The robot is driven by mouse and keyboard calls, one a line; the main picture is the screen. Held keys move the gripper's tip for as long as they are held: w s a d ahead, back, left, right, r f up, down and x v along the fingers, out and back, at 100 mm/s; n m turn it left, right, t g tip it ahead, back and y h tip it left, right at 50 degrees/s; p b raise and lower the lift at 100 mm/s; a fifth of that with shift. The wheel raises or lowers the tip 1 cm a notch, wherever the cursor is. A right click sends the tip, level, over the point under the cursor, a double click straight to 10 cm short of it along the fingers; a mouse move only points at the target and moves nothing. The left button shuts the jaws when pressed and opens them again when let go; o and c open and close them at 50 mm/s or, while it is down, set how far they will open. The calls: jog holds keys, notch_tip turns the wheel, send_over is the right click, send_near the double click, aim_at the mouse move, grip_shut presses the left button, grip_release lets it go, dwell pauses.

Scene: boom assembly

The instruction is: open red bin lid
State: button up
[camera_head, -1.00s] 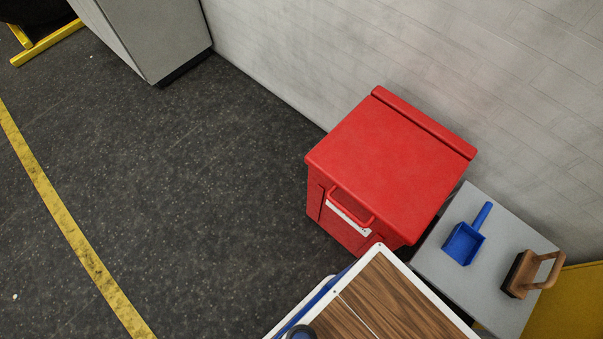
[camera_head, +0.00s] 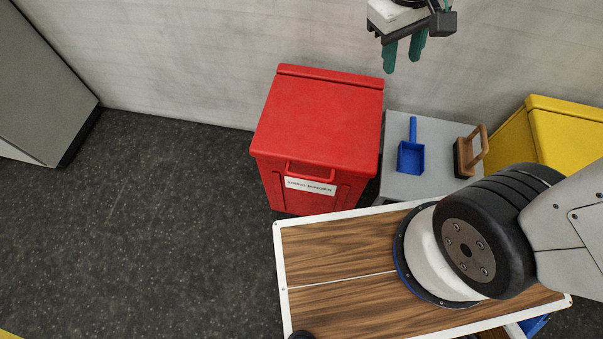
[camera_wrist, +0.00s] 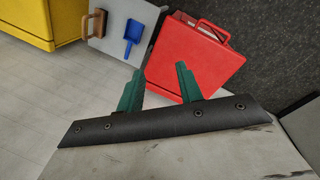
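The red bin (camera_head: 318,125) stands against the wall with its lid (camera_head: 322,112) closed. Its red front handle (camera_head: 311,169) sits above a white label (camera_head: 311,187). In the wrist view the bin lid (camera_wrist: 192,60) is upper right of centre, with the handle (camera_wrist: 213,30) at its far side. My gripper (camera_head: 403,64) is at the top of the head view, up and right of the bin, with green fingers pointing down. The fingers (camera_wrist: 158,82) are apart and empty in the wrist view, and do not touch the bin.
A grey table (camera_head: 392,187) right of the bin holds a blue dustpan (camera_head: 411,155) and a wooden-handled brush (camera_head: 468,155). A yellow bin (camera_head: 562,132) stands further right. A grey cabinet (camera_head: 45,85) is at left. Dark floor (camera_head: 150,230) is clear left of the red bin.

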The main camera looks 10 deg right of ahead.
jog(key=w+a+f+n+h, duration=0.1)
jog(key=w+a+f+n, duration=0.15)
jog(key=a+f, duration=0.2)
jog(key=w+a+f+n, duration=0.1)
jog(key=w+a+f, duration=0.2)
jog(key=f, duration=0.2)
jog(key=n+h, duration=0.2)
jog(key=n, duration=0.5)
send_near(306, 176)
jog(key=x, duration=0.7)
jog(key=shift+s+d+f, duration=0.1)
jog(key=shift+d+f, duration=0.05)
jog(key=shift+f, duration=0.05)
jog(key=shift+d+f, duration=0.1)
jog(key=shift+f, duration=0.2)
grip_shut()
